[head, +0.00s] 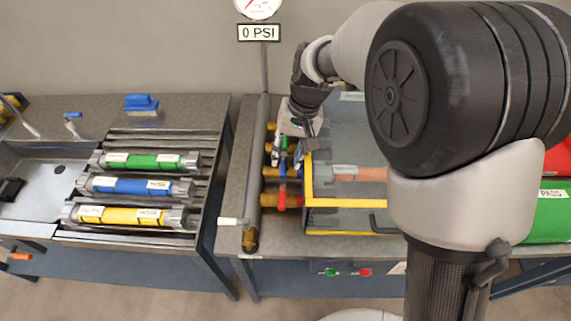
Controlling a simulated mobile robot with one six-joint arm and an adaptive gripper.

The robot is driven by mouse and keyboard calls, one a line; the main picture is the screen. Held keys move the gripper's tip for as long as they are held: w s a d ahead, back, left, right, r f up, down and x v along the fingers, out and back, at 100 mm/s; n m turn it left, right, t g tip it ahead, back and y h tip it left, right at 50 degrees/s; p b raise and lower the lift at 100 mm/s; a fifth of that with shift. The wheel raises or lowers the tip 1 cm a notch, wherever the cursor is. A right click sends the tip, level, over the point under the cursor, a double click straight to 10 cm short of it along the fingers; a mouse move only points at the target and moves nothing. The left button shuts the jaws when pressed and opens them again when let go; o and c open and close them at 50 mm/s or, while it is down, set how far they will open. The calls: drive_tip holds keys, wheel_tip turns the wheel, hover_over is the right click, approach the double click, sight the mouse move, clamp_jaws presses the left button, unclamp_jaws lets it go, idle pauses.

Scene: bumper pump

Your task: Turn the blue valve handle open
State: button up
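The blue valve handle (282,168) is on the brass valve row beside the vertical grey pipe, left of the yellow-framed clear box. It sits between a green handle (284,144) farther back and a red handle (282,198) nearer. My gripper (289,148) points down over the back of this row, close to the green and blue handles. Its fingers are small and partly merge with the valves, so their opening and any contact with the blue handle are unclear.
A gauge (258,8) hangs above a "0 PSI" sign (259,32). The yellow-framed box (345,202) stands close right of the valves. Green, blue and yellow cylinders (130,186) lie on the left rack, near a sink (45,180). My arm hides much of the right bench.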

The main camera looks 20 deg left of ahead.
sight(284, 165)
drive_tip(key=shift+a+f+b, duration=0.15)
drive_tip(key=shift+f+b, duration=0.05)
drive_tip(key=shift+f, duration=0.6)
drive_tip(key=shift+a+f+b, duration=0.15)
drive_tip(key=shift+f+b, duration=0.05)
drive_tip(key=shift+f, duration=0.55)
clamp_jaws()
